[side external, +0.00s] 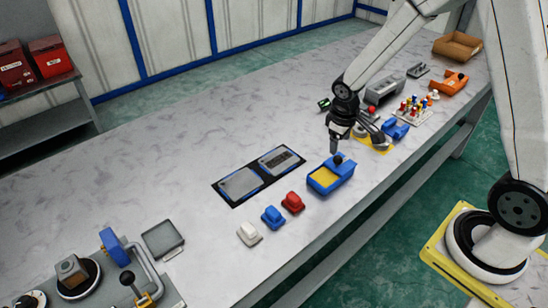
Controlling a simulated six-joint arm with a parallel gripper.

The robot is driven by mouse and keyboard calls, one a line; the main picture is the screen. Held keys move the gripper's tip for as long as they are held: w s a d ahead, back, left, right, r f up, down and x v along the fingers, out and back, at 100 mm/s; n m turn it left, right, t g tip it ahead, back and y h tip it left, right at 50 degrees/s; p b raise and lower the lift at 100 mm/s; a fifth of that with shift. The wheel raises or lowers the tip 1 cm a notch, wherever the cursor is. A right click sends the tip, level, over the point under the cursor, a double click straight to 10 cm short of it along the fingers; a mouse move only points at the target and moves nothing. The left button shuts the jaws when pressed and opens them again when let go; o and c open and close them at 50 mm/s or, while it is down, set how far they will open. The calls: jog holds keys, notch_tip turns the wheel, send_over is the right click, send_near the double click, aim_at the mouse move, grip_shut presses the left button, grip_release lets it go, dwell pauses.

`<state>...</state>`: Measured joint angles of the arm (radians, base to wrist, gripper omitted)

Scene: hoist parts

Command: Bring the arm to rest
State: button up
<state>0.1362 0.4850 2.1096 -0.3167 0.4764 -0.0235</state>
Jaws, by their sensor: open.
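My gripper (354,141) points down above the long grey workbench (140,180), with its dark fingers spread and nothing visible between them. It is just behind and above a blue box with a yellow inside (320,186). A black round knob (338,159) shows at the box's back edge, close to the left fingertip. I cannot tell whether they touch. A yellow patch (377,148) lies partly hidden behind the right finger.
Red (292,202), blue (273,217) and white (249,233) pieces stand in front of a dark two-panel mat (258,174).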

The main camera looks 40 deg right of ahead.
jog(key=s+a+r+m+t+y, duration=0.1)
jog(key=s+a+r, duration=0.5)
jog(key=s, duration=0.4)
jog(key=shift+s+a+m+t+y, duration=0.2)
jog(key=shift+a+m+t+y, duration=0.2)
jog(key=shift+a, duration=0.5)
